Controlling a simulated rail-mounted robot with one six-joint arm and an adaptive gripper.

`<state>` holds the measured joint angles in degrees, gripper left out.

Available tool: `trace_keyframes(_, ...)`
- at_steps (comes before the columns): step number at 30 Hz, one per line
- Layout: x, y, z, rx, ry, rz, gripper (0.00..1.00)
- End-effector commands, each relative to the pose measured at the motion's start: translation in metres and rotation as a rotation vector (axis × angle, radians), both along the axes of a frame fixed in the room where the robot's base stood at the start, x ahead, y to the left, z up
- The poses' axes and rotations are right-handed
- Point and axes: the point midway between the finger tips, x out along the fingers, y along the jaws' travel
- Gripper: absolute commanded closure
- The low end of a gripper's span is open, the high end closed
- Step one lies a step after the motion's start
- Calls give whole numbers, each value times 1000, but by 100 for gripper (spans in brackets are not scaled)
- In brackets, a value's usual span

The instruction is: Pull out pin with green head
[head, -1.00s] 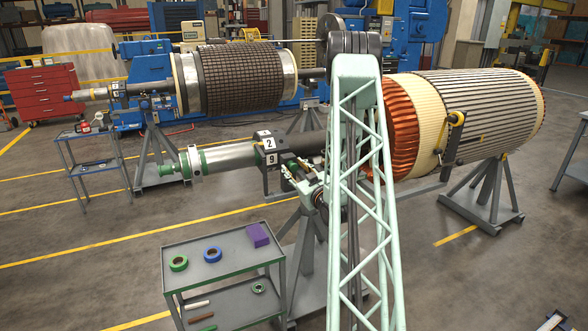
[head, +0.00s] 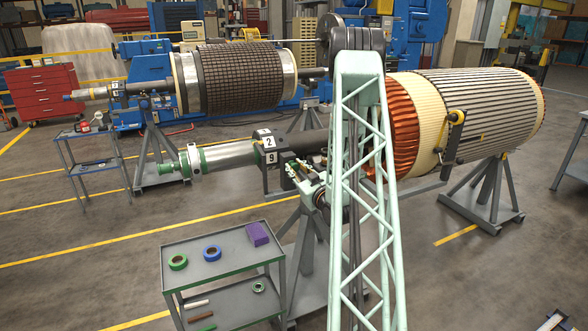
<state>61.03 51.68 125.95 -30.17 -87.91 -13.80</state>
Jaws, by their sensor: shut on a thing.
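My gripper (head: 296,172) is small and partly hidden in the head view, just left of my green lattice arm. It is at the front of the dark bearing block that carries the plates "2" and "9" (head: 268,150), on the near rotor's stand. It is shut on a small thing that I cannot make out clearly. I cannot pick out a green pin head there for certain. The near rotor (head: 480,105) lies level, its grey shaft (head: 228,156) reaching left past the block.
A grey cart (head: 225,268) in front holds a green tape roll (head: 178,262), a blue tape roll (head: 213,253) and a purple box (head: 257,234). A second rotor (head: 240,78) lies behind. A red drawer cabinet (head: 42,93) stands far left. Floor between the carts is clear.

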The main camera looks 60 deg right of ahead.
Motion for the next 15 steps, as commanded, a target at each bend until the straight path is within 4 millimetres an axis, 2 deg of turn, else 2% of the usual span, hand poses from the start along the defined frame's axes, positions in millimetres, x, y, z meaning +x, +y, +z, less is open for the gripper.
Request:
trace_keyframes(6,-15,9,-2,0,0,-1,98)
trace_keyframes(15,-20,13,-1,2,1,-1,98)
